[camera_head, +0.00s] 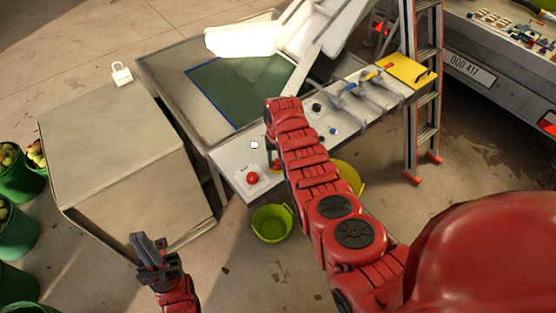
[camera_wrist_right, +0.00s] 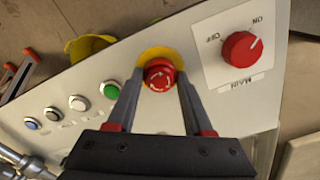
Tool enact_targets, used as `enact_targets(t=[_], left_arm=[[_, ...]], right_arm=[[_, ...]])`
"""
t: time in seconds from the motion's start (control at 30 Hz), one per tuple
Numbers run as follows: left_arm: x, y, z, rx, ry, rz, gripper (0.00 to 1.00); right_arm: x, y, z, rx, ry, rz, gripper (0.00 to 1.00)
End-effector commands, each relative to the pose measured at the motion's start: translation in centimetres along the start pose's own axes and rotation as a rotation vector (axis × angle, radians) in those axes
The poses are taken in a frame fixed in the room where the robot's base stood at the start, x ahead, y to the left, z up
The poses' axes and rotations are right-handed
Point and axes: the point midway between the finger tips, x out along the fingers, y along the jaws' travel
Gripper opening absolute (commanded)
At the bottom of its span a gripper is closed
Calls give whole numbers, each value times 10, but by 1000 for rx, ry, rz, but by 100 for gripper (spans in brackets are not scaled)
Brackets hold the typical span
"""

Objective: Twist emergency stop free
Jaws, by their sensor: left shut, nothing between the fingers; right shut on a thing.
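The red emergency stop button (camera_wrist_right: 160,72) sits on a yellow disc (camera_wrist_right: 158,53) on the light grey control panel (camera_head: 228,158). White arrows show on its face in the right wrist view. My right gripper (camera_wrist_right: 160,84) has one finger on each side of the button and is shut on it. In the head view my right gripper (camera_head: 272,155) is at the panel and hides most of the button. My left gripper (camera_head: 148,250) is shut and empty, held low at the left, away from the panel.
A red MAIN rotary switch (camera_wrist_right: 241,50) with ON and OFF marks sits beside the stop. Green (camera_wrist_right: 112,91), white, black and blue buttons line the panel. A green bucket (camera_head: 271,224) stands below, a grey cabinet (camera_head: 115,150) at left, a ladder (camera_head: 424,90) at right.

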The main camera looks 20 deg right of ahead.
Motion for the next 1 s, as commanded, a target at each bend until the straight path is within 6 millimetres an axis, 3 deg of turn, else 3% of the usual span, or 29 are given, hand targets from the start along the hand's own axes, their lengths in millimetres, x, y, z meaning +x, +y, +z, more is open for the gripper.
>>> enact_targets(t=[0.07, 0.1, 0.27, 0.67, 1.0], left_arm=[[0, 0, 0, 0, 0, 0, 0], [0, 0, 0, 0, 0, 0, 0], [0, 0, 0, 0, 0, 0, 0], [-1, 0, 0, 0, 0, 0, 0], [-10, 0, 2, 0, 0, 0, 0]], right_arm=[[1, 0, 1, -1, -3, 0, 0], [1, 0, 1, -1, -3, 0, 53], [0, 0, 1, -1, -2, 0, 82], [-3, 0, 0, -1, 0, 0, 82], [-40, 0, -2, 0, 6, 0, 82]])
